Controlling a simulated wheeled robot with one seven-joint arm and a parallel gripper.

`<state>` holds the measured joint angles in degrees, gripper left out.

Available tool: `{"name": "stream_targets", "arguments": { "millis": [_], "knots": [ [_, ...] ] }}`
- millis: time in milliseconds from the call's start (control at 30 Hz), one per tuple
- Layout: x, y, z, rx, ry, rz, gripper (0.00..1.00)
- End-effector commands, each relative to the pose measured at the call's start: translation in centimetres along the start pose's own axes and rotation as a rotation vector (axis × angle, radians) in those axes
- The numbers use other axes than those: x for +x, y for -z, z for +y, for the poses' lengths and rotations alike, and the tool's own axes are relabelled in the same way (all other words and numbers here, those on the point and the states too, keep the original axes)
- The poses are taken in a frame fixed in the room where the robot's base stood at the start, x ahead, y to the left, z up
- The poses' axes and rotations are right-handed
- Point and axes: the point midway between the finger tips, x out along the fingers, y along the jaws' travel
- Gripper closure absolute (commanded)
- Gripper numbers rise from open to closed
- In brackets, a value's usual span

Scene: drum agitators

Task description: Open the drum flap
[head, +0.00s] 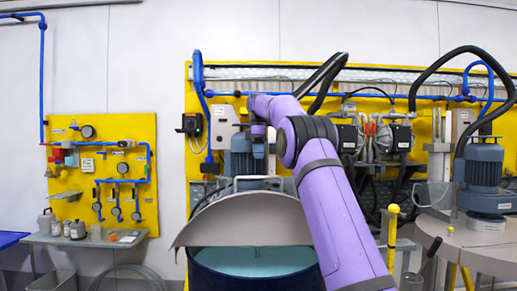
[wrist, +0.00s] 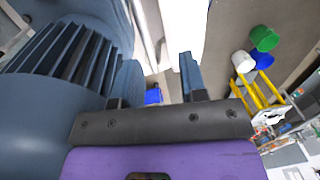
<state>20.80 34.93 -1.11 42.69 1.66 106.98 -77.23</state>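The drum (head: 205,280) stands at the bottom centre of the head view, its teal inside (head: 255,262) showing. The grey-beige flap (head: 245,220) stands raised and tilted at the back of the opening. A pale handle (head: 258,179) shows just above the flap's top edge. My purple arm reaches across the flap's right side towards the blue motor (head: 241,160) behind it. My gripper's fingers are hidden in the head view. In the wrist view my gripper (wrist: 158,78) is open, its two fingers apart with nothing between them, close beside the finned motor (wrist: 60,75).
A second drum with a blue motor (head: 484,170) stands at the right. Yellow panels with pipes and hoses (head: 105,165) cover the back wall. In the wrist view, a green bucket (wrist: 265,38), a white bucket (wrist: 242,62) and a yellow frame (wrist: 258,92) stand on the floor.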

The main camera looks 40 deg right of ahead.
Motion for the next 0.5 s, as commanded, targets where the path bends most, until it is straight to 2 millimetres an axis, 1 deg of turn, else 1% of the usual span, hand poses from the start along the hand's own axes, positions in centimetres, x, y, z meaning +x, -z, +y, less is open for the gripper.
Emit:
{"name": "stream_targets", "arguments": {
  "millis": [100,233,500],
  "knots": [
    [-1.0,0.0,0.1,0.000,-0.001,0.000,0.61],
    [-1.8,0.0,0.1,0.000,-0.001,0.000,0.61],
    [-2.2,0.0,0.0,0.000,0.001,0.000,0.61]
  ]
}}
